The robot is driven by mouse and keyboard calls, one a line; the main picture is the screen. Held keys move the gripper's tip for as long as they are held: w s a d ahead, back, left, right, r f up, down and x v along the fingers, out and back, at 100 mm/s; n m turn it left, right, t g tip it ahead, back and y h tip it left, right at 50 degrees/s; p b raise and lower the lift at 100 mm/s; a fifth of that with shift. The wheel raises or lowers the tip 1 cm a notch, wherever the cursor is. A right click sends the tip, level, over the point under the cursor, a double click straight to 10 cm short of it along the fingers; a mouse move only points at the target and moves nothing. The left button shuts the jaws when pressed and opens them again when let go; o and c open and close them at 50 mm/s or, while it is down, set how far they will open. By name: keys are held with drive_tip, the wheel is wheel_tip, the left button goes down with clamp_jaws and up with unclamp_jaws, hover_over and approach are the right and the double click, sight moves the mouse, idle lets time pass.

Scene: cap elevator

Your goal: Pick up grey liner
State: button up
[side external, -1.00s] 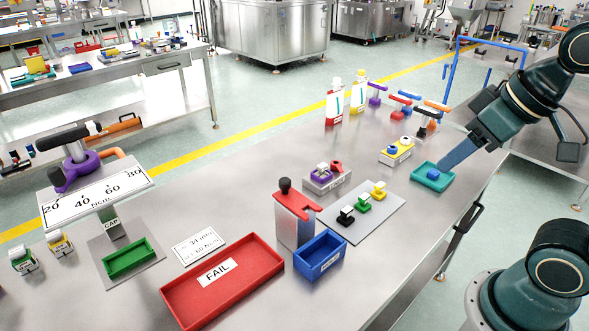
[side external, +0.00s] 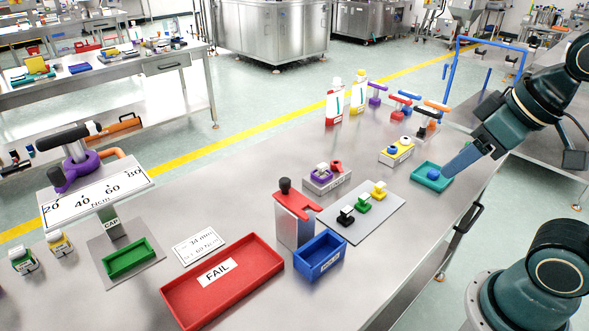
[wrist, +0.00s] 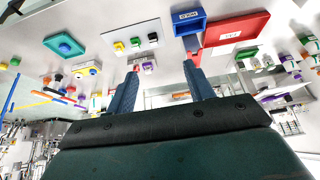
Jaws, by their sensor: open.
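I cannot make out a grey liner for certain in either view. Small black, green and yellow parts with pale tops stand on a grey mat (side external: 338,222); the mat also shows in the wrist view (wrist: 117,43). A grey block (side external: 318,186) behind the mat carries a purple part and a red part. My gripper (side external: 447,172) points down at the right edge of the teal tray (side external: 420,181), above or beside it; I cannot tell whether they touch. In the wrist view my gripper (wrist: 160,68) has its two blue fingers wide apart, with nothing held between them.
A blue part (side external: 432,174) lies in the teal tray. A yellow-and-white holder (side external: 397,151) stands behind it. A red-topped metal stand (side external: 295,220), a blue bin (side external: 320,258) and a red FAIL tray (side external: 262,283) stand to the left. Bottles and coloured-handled tools stand at the back.

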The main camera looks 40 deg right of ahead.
drive_tip(key=shift+c, duration=0.6)
